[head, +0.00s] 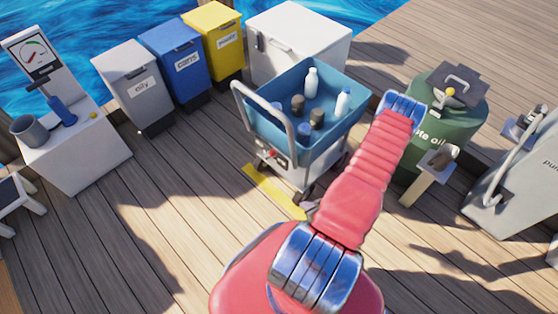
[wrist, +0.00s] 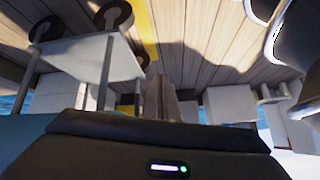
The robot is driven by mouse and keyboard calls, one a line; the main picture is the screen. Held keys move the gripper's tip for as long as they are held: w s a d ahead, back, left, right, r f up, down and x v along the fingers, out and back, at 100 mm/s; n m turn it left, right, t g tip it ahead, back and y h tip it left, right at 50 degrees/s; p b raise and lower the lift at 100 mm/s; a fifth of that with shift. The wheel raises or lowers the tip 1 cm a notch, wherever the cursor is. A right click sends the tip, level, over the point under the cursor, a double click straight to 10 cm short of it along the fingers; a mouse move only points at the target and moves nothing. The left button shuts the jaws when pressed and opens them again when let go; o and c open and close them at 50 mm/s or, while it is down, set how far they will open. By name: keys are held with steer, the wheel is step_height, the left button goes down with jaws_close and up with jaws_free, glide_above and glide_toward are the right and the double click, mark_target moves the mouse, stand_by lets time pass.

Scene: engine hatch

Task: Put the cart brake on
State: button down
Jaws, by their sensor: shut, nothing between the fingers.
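The cart (head: 300,165) stands on the deck at the centre of the head view, a blue tray on a white base with a grey push handle (head: 265,108). A small red part (head: 271,153) shows on a plate at the cart's handle end; I cannot tell its position as a brake. In the wrist view the cart's pale base (wrist: 85,58) and dark wheels (wrist: 112,14) appear upside down at the upper left. My gripper (wrist: 162,95) is shut and empty, its fingers near the middle of that view. In the head view I cannot make out its fingers.
A yellow strip (head: 272,190) lies on the deck beside the cart. The tray holds several bottles and jars. Grey, blue and yellow bins (head: 176,58) and a white box (head: 298,42) stand behind. A green drum (head: 455,115) stands right. Open deck lies left of the cart.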

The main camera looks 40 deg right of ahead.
mark_target(274, 152)
steer(key=w+d+r+n+t+h, duration=0.1)
steer(key=w+r+t+h, duration=0.1)
steer(key=w+r+t, duration=0.4)
step_height(274, 152, up, 4)
steer(key=shift+w+d+r+n+t, duration=0.25)
steer(key=shift+w+d+n+t, duration=0.1)
steer(key=shift+t, duration=0.25)
steer(key=shift+w, duration=0.1)
steer(key=shift+x, duration=6.9)
steer(key=shift+w+r, duration=0.6)
steer(key=shift+w, duration=0.2)
steer(key=shift+w+r, duration=0.6)
steer(key=shift+w, duration=0.15)
steer(key=shift+s, duration=0.1)
